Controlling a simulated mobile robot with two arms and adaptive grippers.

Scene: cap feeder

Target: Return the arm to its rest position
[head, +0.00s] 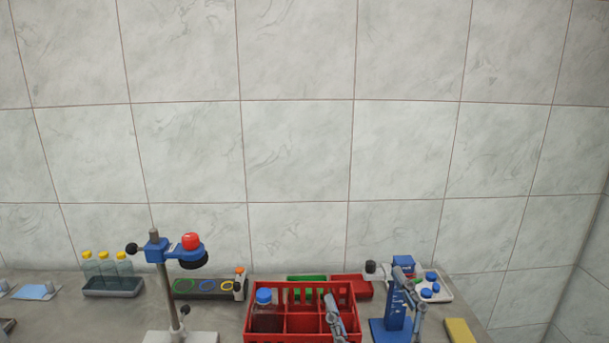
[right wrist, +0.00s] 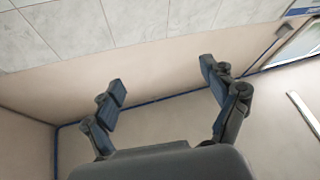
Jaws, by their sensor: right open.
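My right gripper (head: 364,285) shows at the bottom of the head view, its two grey fingers pointing up and spread wide. One finger stands in front of the red crate, the other in front of the blue stand. In the right wrist view the right gripper (right wrist: 163,74) is open, with nothing between its fingers and only walls beyond. My left gripper is not in view. The rest of the right arm is out of the head picture.
A red crate (head: 273,286) holds a blue-capped bottle (head: 264,312). Beside it is a blue stand (head: 379,328). A clamp stand (head: 164,282) with a red button stands left. Behind are a bottle rack (head: 112,291) and a white tray (head: 444,292) with blue caps.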

